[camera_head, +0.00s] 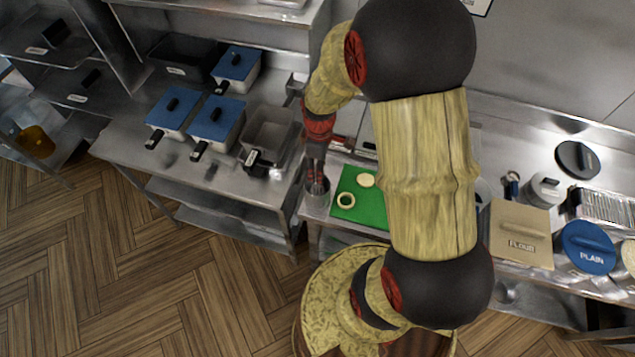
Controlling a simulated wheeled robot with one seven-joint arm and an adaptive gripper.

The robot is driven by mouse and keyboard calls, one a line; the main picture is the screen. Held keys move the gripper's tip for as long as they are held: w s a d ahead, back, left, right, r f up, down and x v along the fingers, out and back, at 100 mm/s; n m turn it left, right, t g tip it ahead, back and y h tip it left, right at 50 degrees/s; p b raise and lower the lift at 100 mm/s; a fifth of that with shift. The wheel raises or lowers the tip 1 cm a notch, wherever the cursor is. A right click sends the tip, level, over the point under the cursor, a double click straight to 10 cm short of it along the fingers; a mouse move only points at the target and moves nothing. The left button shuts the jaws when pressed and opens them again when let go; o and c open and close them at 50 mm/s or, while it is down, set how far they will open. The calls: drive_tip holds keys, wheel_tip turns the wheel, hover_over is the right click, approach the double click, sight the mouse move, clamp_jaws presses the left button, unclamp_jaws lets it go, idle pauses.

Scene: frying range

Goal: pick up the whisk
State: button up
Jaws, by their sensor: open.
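I cannot make out the whisk clearly. A small metal canister (317,203) stands at the left front of the worktop, beside a green cutting board (372,208). Thin, dark upright shapes show at its mouth, too small to tell apart from my fingertips. My gripper (317,178) points down right over the canister's mouth. It is open, but its fingers are small and partly merge with what is below. I cannot tell whether they touch anything.
Blue-lidded pans (235,66) and an open metal pan (267,128) stand on the left counter. A flour bin (520,235) and a blue "PLAIN" lid (588,247) are at right. My arm hides the middle of the worktop.

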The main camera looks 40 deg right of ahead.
drive_tip(key=shift+a+f, duration=0.15)
drive_tip(key=shift+f, duration=1.4)
drive_tip(key=shift+a+f, duration=0.1)
drive_tip(key=shift+f, duration=1.45)
drive_tip(key=shift+c, duration=1)
clamp_jaws()
